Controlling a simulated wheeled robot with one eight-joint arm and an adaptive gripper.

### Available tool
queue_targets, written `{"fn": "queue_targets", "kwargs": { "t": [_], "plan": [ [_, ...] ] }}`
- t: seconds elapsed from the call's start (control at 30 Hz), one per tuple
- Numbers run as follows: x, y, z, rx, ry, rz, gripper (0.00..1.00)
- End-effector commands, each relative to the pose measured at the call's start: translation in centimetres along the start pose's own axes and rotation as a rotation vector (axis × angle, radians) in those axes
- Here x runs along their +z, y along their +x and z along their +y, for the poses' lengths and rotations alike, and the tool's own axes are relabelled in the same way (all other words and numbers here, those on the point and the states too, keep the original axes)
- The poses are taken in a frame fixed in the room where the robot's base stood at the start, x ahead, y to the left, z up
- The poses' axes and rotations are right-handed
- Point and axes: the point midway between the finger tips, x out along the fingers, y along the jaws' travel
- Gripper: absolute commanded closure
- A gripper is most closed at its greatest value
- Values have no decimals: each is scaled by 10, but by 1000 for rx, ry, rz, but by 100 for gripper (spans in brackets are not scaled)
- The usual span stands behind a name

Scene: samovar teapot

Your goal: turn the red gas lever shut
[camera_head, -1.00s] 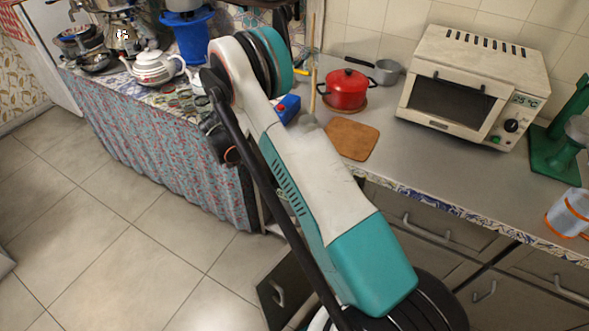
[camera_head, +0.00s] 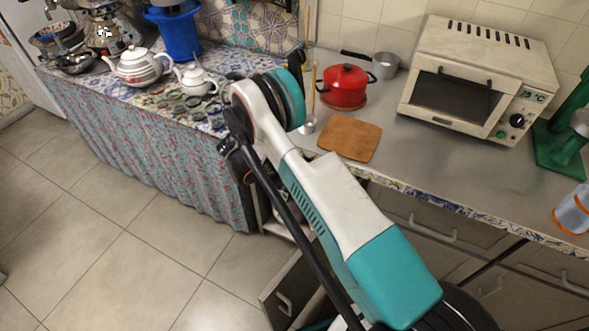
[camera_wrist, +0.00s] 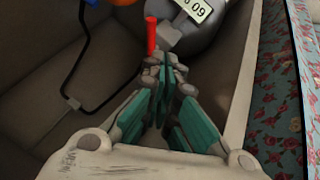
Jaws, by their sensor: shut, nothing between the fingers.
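The red gas lever (camera_wrist: 151,35) shows in the wrist view as a short red bar, just beyond my fingertips and slightly to their left. It sits by a grey valve piece (camera_wrist: 168,38) next to a grey rounded body (camera_wrist: 190,22) with a number label. My gripper (camera_wrist: 164,72) has teal fingers closed together with nothing between them. Its tips are close to the lever's near end; I cannot tell whether they touch. In the head view my gripper and the lever are hidden behind the arm and counter.
A black hose (camera_wrist: 87,60) curves left of the gripper. A flowered curtain (camera_wrist: 283,100) hangs beyond the wall on the right. In the head view a cabinet door (camera_head: 290,285) stands open below the counter. A red pot (camera_head: 345,87) and wooden board (camera_head: 350,139) rest above. The left floor is clear.

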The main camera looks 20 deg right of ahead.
Motion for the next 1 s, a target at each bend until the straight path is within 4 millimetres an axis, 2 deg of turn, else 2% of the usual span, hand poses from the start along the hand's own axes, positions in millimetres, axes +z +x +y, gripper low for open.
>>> {"fn": "queue_targets", "kwargs": {
  "t": [0.17,0.27,0.5,0.7,1.0],
  "plan": [
    [4,7,-6,4,-11,6,100],
    [5,19,-6,4,-10,6,100],
    [5,62,-6,4,-10,6,100],
    [4,90,-5,4,-9,5,100],
    [3,102,-5,3,-11,6,100]
  ]
}}
